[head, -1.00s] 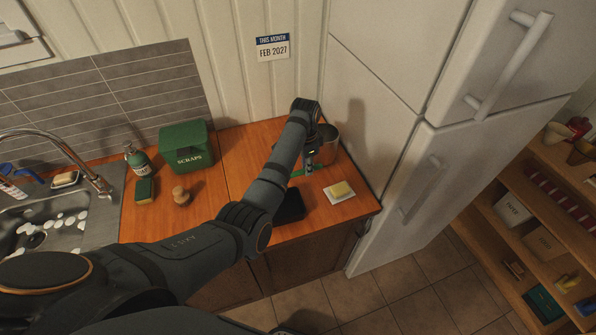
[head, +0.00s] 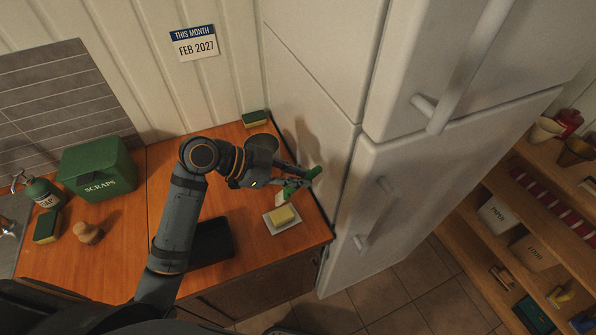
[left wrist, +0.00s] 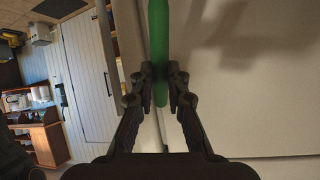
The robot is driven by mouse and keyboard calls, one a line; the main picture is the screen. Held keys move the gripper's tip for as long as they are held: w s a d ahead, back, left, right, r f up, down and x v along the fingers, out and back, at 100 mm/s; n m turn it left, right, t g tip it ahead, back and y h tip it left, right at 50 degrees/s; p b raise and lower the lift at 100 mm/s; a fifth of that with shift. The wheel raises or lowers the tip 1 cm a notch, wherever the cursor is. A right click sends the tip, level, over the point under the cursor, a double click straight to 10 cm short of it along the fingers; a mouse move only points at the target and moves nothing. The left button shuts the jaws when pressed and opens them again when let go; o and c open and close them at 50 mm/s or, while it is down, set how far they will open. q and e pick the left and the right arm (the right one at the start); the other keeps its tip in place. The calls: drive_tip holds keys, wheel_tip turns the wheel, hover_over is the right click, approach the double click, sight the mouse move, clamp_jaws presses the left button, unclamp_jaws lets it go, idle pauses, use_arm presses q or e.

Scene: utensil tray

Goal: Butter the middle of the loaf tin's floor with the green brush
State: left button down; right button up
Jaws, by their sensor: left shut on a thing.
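My left gripper (head: 292,180) is shut on the green brush (head: 313,173), above the right side of the counter near the fridge. In the left wrist view the brush's green handle (left wrist: 159,40) stands between the two fingers (left wrist: 159,88). A pale end of the brush seems to show just above the butter, but it is small there. The yellow butter (head: 283,214) sits on a white dish (head: 271,228). The dark loaf tin (head: 212,240) lies left of the dish, partly behind my left arm; its floor is hard to make out. My right gripper is not in view.
A sponge (head: 255,118) lies at the back. The fridge (head: 345,190) walls the right side. A green scraps bin (head: 98,168), a wooden knob-like thing (head: 87,232) and another sponge (head: 47,227) stand at left.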

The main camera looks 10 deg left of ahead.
sight(294, 191)
use_arm(q)
drive_tip(key=shift+f+b, duration=0.5)
drive_tip(key=shift+f, duration=0.2)
wheel_tip(294, 191, down, 4)
drive_tip(key=b, duration=0.3)
drive_tip(key=shift+w, duration=0.1)
drive_tip(key=shift+f+b, duration=0.3)
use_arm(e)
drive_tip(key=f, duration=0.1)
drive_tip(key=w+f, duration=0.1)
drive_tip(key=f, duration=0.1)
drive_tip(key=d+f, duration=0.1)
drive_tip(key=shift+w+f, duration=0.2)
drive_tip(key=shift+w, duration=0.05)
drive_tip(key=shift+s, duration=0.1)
use_arm(q)
drive_tip(key=shift+f, duration=0.1)
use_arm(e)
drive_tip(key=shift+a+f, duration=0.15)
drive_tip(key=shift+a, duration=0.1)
use_arm(q)
drive_tip(key=shift+f+b, duration=0.5)
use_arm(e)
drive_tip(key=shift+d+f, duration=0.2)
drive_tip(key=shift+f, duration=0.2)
